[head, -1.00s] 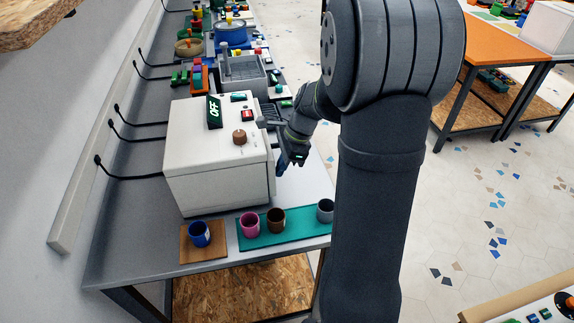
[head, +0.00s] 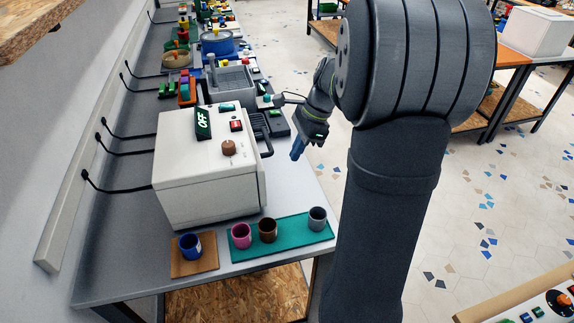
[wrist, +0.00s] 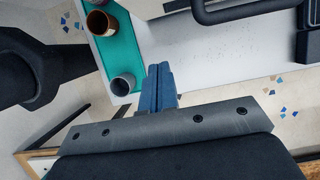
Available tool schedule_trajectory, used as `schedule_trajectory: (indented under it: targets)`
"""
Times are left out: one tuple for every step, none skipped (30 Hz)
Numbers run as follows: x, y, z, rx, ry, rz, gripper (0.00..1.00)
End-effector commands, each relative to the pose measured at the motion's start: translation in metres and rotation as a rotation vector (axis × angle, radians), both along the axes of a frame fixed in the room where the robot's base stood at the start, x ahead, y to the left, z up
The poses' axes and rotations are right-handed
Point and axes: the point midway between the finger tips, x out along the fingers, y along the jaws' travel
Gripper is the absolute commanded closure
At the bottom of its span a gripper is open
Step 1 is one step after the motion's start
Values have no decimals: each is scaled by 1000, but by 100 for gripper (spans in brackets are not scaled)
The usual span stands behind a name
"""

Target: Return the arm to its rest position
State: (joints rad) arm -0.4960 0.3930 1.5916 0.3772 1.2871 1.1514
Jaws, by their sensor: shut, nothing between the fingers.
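My gripper (head: 297,151) hangs over the right edge of the bench, to the right of the white machine. In the wrist view its blue fingers (wrist: 158,88) are together with nothing between them. My arm's large dark links fill the right middle of the head view. The fingers are apart from the white machine (head: 208,190) and its dark handle (head: 268,140), which also shows in the wrist view (wrist: 240,10).
A teal mat (head: 290,237) at the bench's near end bears a pink cup (head: 241,236), a brown cup (head: 267,230) and a grey cup (head: 317,219). A blue cup (head: 190,246) stands on a brown board (head: 208,264). Open floor (head: 440,220) lies to the right.

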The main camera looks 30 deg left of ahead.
Motion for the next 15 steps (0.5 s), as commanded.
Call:
schedule_trajectory:
  targets:
    - [2,-2,7,1,-1,0,100]
    - [3,-2,10,1,-1,-1,100]
    - [4,-3,12,1,-1,0,100]
    - [4,-4,14,1,-1,0,100]
    - [5,-4,16,0,0,-1,100]
    - [5,-5,17,-1,1,-1,100]
    - [5,-5,18,-1,1,-1,100]
    - [5,-5,18,-1,1,-1,100]
    - [5,-5,18,-1,1,-1,100]
    - [5,-5,18,-1,1,-1,100]
    - [5,-5,18,-1,1,-1,100]
    - [5,-5,18,-1,1,-1,100]
    - [5,-5,18,-1,1,-1,100]
    - [5,-5,18,-1,1,-1,100]
    - [5,-5,18,-1,1,-1,100]
